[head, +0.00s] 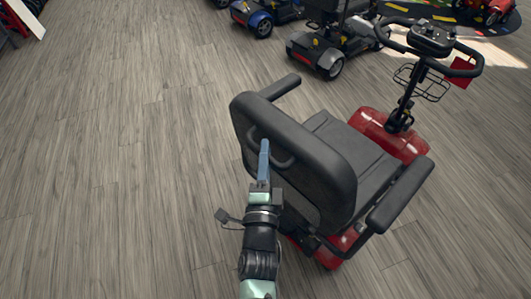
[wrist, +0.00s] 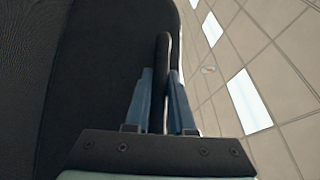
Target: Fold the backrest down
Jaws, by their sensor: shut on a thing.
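The red scooter's black backrest (head: 315,155) stands up behind its seat (head: 350,150) in the head view. A dark curved grab handle (head: 287,162) sits on the back face of the backrest. My gripper (head: 264,147) reaches up to it from behind, its blue fingers at the handle. In the wrist view my gripper (wrist: 160,90) is shut on the handle (wrist: 163,60), a dark bar between the two fingers. The backrest (wrist: 90,70) fills the left of that view. Part of the handle is hidden behind the fingers.
Armrests (head: 400,195) stand at both sides of the seat. The tiller with handlebars (head: 430,42) and a wire basket (head: 420,83) is at the front. Other scooters (head: 330,45) are parked at the back. The wood floor (head: 120,150) to the left is clear.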

